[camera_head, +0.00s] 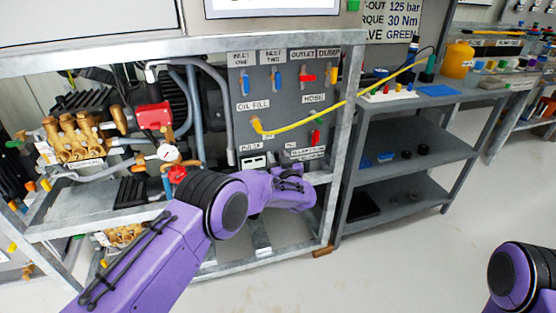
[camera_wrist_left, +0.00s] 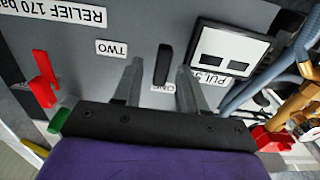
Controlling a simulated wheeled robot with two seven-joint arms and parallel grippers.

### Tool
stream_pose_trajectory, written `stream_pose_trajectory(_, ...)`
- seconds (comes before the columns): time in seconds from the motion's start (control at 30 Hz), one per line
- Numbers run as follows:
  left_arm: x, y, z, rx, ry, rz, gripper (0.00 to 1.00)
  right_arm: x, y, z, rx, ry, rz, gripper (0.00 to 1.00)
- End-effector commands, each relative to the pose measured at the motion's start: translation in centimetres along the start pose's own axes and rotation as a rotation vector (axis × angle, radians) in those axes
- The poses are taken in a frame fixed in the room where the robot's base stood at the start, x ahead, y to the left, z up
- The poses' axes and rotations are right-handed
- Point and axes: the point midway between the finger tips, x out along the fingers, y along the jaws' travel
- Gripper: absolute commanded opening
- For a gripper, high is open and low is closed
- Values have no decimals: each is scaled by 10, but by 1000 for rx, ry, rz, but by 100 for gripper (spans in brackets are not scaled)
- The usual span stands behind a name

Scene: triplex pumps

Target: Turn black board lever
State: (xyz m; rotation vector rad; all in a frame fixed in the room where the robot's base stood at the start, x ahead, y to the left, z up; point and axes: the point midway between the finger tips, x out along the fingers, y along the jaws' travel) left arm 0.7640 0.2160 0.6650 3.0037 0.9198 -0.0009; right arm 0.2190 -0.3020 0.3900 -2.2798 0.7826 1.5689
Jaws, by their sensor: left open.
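The black lever (camera_wrist_left: 162,64) stands on the grey board (camera_wrist_left: 150,22) in the left wrist view, between labels reading TWO and ONE. My left gripper (camera_wrist_left: 160,76) is open, with one finger on each side of the lever. Gaps show beside the lever, and I cannot tell whether either finger touches it. In the head view my left arm reaches the lower part of the board (camera_head: 288,122). There the fingertips and the black lever are hidden or too small to make out. My right gripper is out of view.
A red lever (camera_wrist_left: 43,80) and a white two-window meter (camera_wrist_left: 228,49) flank the gripper. In the head view, a yellow hose (camera_head: 340,103) crosses the board above my arm. Brass pump parts (camera_head: 75,140) and a gauge (camera_head: 167,152) lie left. A shelf unit (camera_head: 415,130) stands right.

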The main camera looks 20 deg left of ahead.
Motion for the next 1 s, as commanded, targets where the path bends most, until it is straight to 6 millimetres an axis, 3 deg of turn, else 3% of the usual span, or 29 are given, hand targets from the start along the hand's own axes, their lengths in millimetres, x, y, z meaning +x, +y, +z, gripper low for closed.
stream_pose_trajectory(0.2,1,0,0,0,0,0,42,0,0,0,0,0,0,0)
stream_pose_trajectory(0.23,1,0,0,0,0,0,35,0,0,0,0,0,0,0)
stream_pose_trajectory(0.33,1,0,0,0,0,0,2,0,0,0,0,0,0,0)
stream_pose_trajectory(0.37,1,0,0,0,0,0,0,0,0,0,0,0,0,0)
stream_pose_trajectory(0.73,1,-1,0,-36,0,0,0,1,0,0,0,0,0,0)
stream_pose_trajectory(1.0,0,-2,1,-199,-1,0,0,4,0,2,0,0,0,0)
